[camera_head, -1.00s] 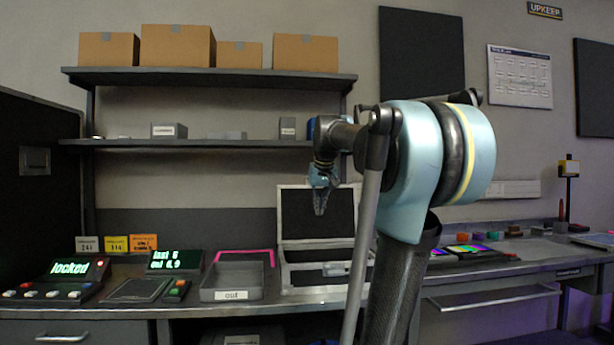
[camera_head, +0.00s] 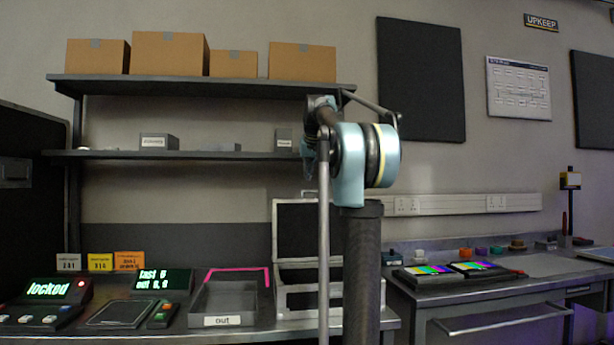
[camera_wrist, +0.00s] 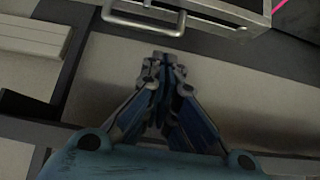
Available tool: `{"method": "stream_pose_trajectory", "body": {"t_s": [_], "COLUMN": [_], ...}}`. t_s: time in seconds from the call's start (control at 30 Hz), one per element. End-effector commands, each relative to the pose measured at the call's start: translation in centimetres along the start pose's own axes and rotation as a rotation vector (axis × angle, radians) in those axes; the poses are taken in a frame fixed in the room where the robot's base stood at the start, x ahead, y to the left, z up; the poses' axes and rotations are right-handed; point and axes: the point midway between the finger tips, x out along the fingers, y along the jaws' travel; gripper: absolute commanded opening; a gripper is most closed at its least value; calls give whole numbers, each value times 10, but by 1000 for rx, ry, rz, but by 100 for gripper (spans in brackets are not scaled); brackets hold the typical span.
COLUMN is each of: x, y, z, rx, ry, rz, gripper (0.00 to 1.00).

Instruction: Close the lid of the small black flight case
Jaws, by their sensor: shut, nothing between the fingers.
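The small flight case (camera_head: 281,297) stands on the bench in the head view, with a silver-edged body. Its lid (camera_head: 294,232) is open and upright at the back, showing a black inside. My arm crosses in front of the case's right part and hides some of it. In the wrist view my gripper (camera_wrist: 162,60) is shut and empty. A silver case-like body (camera_wrist: 215,8) with a bar handle lies at the top of that view, beyond the fingertips and apparently apart from them. In the head view my fingers are hard to make out against the arm.
An "out" tray (camera_head: 222,320) with a pink cord (camera_head: 238,269) stands left of the case. A shelf (camera_head: 200,154) hangs above, with cardboard boxes (camera_head: 168,53) on top. Coloured-screen devices (camera_head: 430,271) lie on the bench to the right.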

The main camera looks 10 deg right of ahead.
Motion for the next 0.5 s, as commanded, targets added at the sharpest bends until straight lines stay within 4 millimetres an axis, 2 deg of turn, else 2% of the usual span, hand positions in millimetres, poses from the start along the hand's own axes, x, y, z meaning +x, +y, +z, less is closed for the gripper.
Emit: {"method": "stream_pose_trajectory", "body": {"t_s": [0.1,0.3,0.5], "x": [21,50,66], "y": [0,-1,-1], "z": [0,0,1], "rx": [0,-1,-1], "ry": [0,0,0], "rz": [0,-1,-1], "gripper": [0,0,0]}}
